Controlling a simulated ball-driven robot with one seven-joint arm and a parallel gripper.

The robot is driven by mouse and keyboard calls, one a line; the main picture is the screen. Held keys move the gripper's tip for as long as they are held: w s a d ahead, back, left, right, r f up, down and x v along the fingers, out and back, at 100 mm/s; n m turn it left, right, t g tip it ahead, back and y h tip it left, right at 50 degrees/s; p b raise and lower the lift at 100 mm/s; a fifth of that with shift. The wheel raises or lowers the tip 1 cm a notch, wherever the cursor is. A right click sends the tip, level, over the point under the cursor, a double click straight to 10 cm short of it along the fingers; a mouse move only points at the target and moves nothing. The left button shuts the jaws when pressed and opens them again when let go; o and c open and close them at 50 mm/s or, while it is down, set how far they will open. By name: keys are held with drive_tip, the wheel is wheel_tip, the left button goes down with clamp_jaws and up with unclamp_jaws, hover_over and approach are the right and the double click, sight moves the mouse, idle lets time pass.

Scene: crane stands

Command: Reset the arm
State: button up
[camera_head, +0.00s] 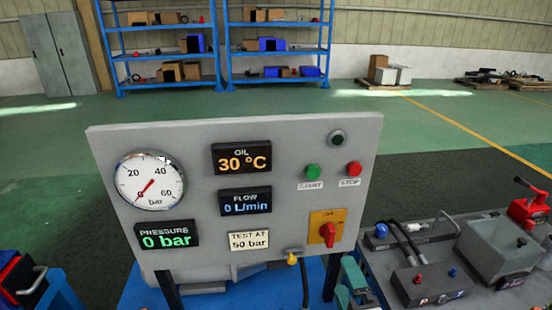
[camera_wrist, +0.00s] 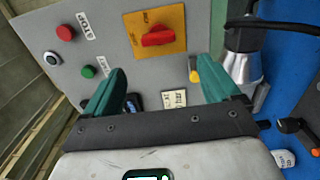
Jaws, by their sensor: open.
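My gripper (camera_wrist: 160,75) is open and empty in the wrist view, its two green fingers spread in front of the grey test panel (camera_wrist: 115,25). In the head view my gripper (camera_head: 350,283) shows only partly, low at the panel's lower right corner. The panel (camera_head: 190,235) carries a round gauge (camera_head: 150,181) with its needle near zero, and displays for oil at 30 °C, flow at 0 L/min and pressure at 0 bar. A red rotary knob (camera_head: 327,235) on a yellow plate also shows in the wrist view (camera_wrist: 158,37), apart from the fingers.
Green (camera_head: 313,171) and red (camera_head: 354,168) buttons sit on the panel. A bench (camera_head: 385,250) with a grey box (camera_head: 495,250) and hoses stands at right. Open floor lies behind.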

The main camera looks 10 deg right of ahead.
drive_tip(key=s+d+f+m+g+h, duration=0.3)
drive_tip(key=s+d+f+m+g, duration=0.6)
drive_tip(key=f+m, duration=0.25)
drive_tip(key=s+f+m+g+y, duration=0.1)
drive_tip(key=s+f+m+g, duration=0.2)
drive_tip(key=s, duration=0.6)
drive_tip(key=s+f+m+g+y, duration=0.1)
drive_tip(key=s+f+m+g, duration=0.2)
drive_tip(key=s, duration=0.6)
drive_tip(key=shift+s+a+f+m+g+y, duration=0.35)
drive_tip(key=shift+m+g, duration=0.2)
drive_tip(key=shift+g, duration=0.45)
drive_tip(key=shift+w, duration=0.1)
